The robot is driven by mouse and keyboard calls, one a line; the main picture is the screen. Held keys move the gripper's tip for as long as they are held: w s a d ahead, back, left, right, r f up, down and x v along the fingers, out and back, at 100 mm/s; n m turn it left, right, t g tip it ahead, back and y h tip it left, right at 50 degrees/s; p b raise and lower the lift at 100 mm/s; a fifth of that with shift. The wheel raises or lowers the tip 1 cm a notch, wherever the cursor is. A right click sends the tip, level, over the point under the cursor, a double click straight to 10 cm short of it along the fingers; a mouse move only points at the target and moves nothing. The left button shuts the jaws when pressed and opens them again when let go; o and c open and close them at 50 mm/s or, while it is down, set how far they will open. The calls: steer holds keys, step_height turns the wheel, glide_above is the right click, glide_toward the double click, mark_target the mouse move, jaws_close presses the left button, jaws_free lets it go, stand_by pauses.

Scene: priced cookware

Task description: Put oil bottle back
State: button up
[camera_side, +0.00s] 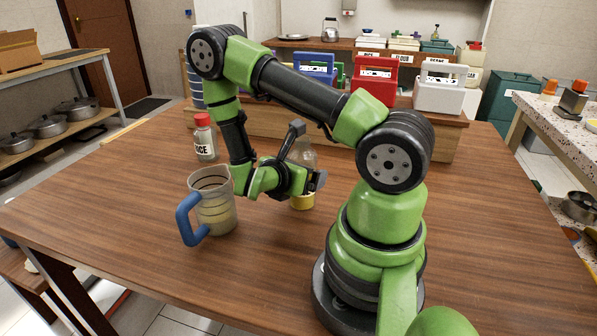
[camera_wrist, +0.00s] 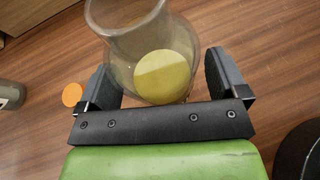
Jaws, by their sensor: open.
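A clear glass oil bottle (camera_side: 305,155) with yellow oil at its bottom stands upright on the wooden table, partly hidden behind my gripper (camera_side: 312,180). In the wrist view the bottle (camera_wrist: 125,60) lies between the two dark fingers of my gripper (camera_wrist: 160,78), with a visible gap at the right finger. The left finger is close to the glass; I cannot tell if it touches. The fingers are apart. A clear measuring jug (camera_side: 215,205) with a blue handle stands left of my gripper and holds some yellowish liquid.
A red-capped bottle (camera_side: 204,140) stands behind the jug. A wooden shelf stand (camera_side: 440,140) at the table's back carries blue, red and white containers. An orange disc (camera_wrist: 72,94) lies left of the fingers in the wrist view. The table's front left is clear.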

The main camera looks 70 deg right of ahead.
steer(key=shift+r, duration=0.15)
steer(key=shift+w+a+r, duration=0.15)
steer(key=shift+a, duration=0.15)
steer(key=v, duration=1.1)
steer(key=s+a+r+m+t+y, duration=0.2)
steer(key=a+r+m+t+y, duration=0.3)
steer(key=r+m+y, duration=0.2)
steer(key=s+a+r+m+t+y, duration=0.3)
steer(key=a+r+m+t+y, duration=0.2)
steer(key=r+m, duration=0.7)
steer(key=a+y, duration=0.1)
steer(key=y, duration=0.1)
steer(key=shift+s+a+r+t+y, duration=0.15)
steer(key=shift+s+a+t+y, duration=0.15)
steer(key=shift+t+y, duration=0.1)
